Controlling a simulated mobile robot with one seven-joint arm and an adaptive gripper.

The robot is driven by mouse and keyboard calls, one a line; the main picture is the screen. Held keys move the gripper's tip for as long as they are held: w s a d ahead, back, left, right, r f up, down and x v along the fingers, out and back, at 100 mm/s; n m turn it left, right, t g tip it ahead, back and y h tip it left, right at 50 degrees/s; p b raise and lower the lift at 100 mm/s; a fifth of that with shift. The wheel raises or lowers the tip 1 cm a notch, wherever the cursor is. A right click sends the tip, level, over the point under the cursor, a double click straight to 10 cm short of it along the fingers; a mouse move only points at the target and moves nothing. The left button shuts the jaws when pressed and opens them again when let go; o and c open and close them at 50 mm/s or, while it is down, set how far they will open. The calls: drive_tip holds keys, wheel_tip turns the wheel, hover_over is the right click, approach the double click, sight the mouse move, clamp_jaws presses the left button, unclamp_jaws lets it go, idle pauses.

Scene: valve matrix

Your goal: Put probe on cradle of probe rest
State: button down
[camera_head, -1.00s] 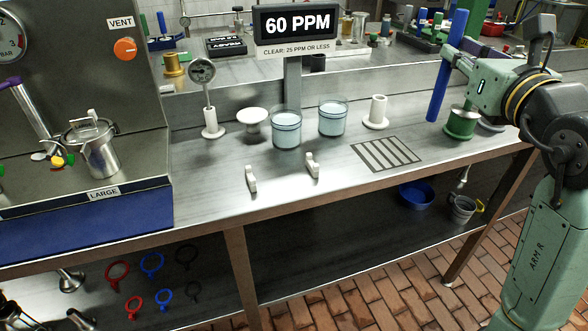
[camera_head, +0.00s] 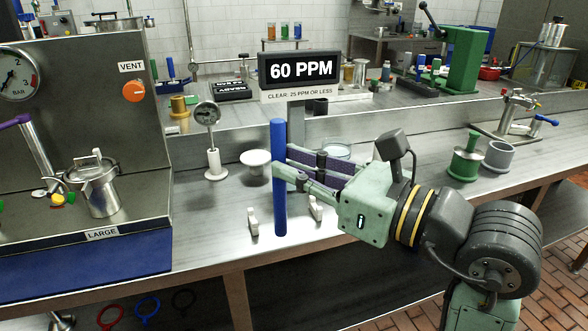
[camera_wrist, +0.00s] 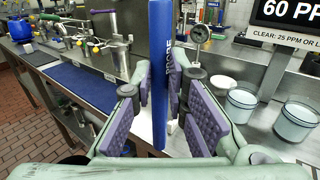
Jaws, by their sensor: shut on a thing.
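The probe is a long blue cylinder (camera_head: 279,180). It stands upright in my gripper (camera_head: 283,172), which is shut on it. In the wrist view the probe (camera_wrist: 160,70) shows the word PROBE and sits between the purple finger pads (camera_wrist: 160,105). The probe rest shows as two small white upright notched supports on the steel bench, a left one (camera_head: 252,222) and a right one (camera_head: 315,208). In the head view the probe's lower end is in front of the gap between them. I cannot tell its exact height over the bench.
A dial gauge on a white stand (camera_head: 208,140) and a white round-topped stand (camera_head: 255,162) are behind. Glass beakers (camera_wrist: 296,121) stand near, partly hidden by my arm in the head view.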

drive_tip(key=w+f+p, duration=0.3)
drive_tip(key=w+f, duration=0.1)
drive_tip(key=w, duration=0.7)
drive_tip(key=shift+f, duration=0.25)
drive_tip(key=shift+f+b, duration=0.4)
drive_tip(key=shift+b, duration=0.1)
drive_tip(key=shift+f+b, duration=0.3)
drive_tip(key=shift+b, duration=0.05)
drive_tip(key=shift+r, duration=0.1)
drive_tip(key=c, duration=1.6)
unclamp_jaws()
drive_tip(key=shift+o, duration=0.2)
